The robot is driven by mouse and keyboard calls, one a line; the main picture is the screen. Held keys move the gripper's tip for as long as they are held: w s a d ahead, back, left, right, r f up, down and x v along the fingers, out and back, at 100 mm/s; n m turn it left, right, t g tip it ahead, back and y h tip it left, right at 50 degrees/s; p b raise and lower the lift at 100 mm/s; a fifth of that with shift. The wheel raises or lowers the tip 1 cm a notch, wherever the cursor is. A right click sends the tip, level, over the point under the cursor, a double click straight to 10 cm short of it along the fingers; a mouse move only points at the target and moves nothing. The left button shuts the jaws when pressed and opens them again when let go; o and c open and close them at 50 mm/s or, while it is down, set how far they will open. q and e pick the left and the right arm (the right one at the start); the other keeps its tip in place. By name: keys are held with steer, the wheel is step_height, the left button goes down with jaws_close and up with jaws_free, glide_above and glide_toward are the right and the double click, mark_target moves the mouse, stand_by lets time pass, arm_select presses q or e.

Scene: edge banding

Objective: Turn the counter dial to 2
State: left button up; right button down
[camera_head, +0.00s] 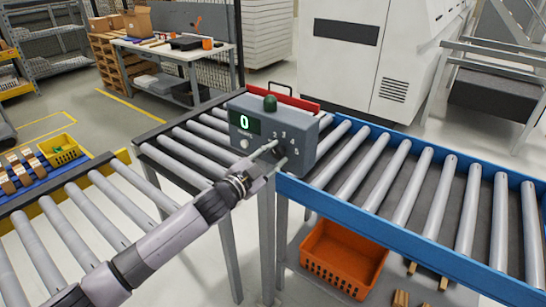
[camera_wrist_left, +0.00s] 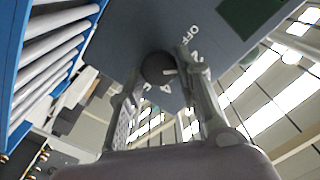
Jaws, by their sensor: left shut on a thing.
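The grey counter box (camera_head: 303,135) stands on the roller conveyor, with a green button on top and a display (camera_head: 244,122) reading 0. Its front carries a dial ringed by printed digits; 2, 3, 4 and 5 show in the head view. My right gripper is out of view.
Roller conveyors run left and right of the box; the right one has a blue rail (camera_head: 410,245). An orange crate (camera_head: 342,260) stands on the floor below. A workbench (camera_head: 180,52) and a white machine (camera_head: 360,55) stand behind.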

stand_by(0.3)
arm_select(q)
steer(key=o, duration=1.1)
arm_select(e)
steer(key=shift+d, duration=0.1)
arm_select(q)
steer(key=v, duration=1.2)
